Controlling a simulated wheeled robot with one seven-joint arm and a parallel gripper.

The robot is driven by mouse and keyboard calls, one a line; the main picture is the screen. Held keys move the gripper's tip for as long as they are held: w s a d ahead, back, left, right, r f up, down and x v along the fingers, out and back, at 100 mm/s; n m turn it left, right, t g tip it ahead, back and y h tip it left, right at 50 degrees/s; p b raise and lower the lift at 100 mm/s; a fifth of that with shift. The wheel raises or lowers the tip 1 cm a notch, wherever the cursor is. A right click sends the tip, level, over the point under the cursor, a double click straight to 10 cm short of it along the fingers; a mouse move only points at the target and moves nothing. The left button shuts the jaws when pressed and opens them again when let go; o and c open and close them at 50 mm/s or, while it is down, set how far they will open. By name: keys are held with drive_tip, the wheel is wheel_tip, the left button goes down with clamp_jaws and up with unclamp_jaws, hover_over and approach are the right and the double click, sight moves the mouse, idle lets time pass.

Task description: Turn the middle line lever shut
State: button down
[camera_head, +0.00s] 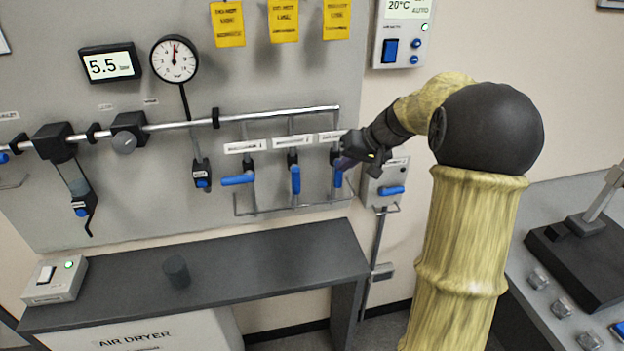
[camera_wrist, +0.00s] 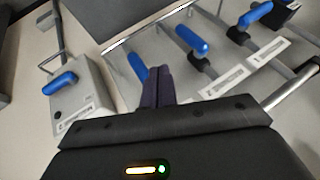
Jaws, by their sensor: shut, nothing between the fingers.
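The middle line lever (camera_head: 295,180) is blue and hangs straight down along its drop pipe. It also shows in the wrist view (camera_wrist: 191,39), to the right of my fingers and apart from them. The left line lever (camera_head: 237,180) points sideways to the left, across its pipe. The right line lever (camera_head: 338,177) hangs down. My gripper (camera_head: 345,163) is shut and empty, close to the right lever. In the wrist view my fingers (camera_wrist: 158,86) overlap part of the right lever (camera_wrist: 137,66); I cannot tell whether they touch it.
A grey box with a blue handle (camera_head: 391,190) stands just right of the lines. A horizontal header pipe (camera_head: 270,114) runs above the levers, with white labels below it. A dark bench (camera_head: 240,262) is beneath. Yellow tags (camera_head: 284,20) hang higher on the panel.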

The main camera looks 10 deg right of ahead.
sight(296, 180)
drive_tip(key=shift+f, duration=0.1)
drive_tip(key=w+a+f+p, duration=0.4)
drive_tip(key=w+a+f, duration=0.1)
drive_tip(key=a+f, duration=0.2)
drive_tip(key=shift+w+a+f+p, duration=0.2)
drive_tip(key=shift+a+f+p, duration=0.1)
drive_tip(key=shift+a+f, duration=0.15)
drive_tip(key=shift+f+b, duration=0.15)
drive_tip(key=shift+b, duration=0.2)
drive_tip(key=shift+y+b, duration=0.3)
drive_tip(key=shift+b, duration=0.1)
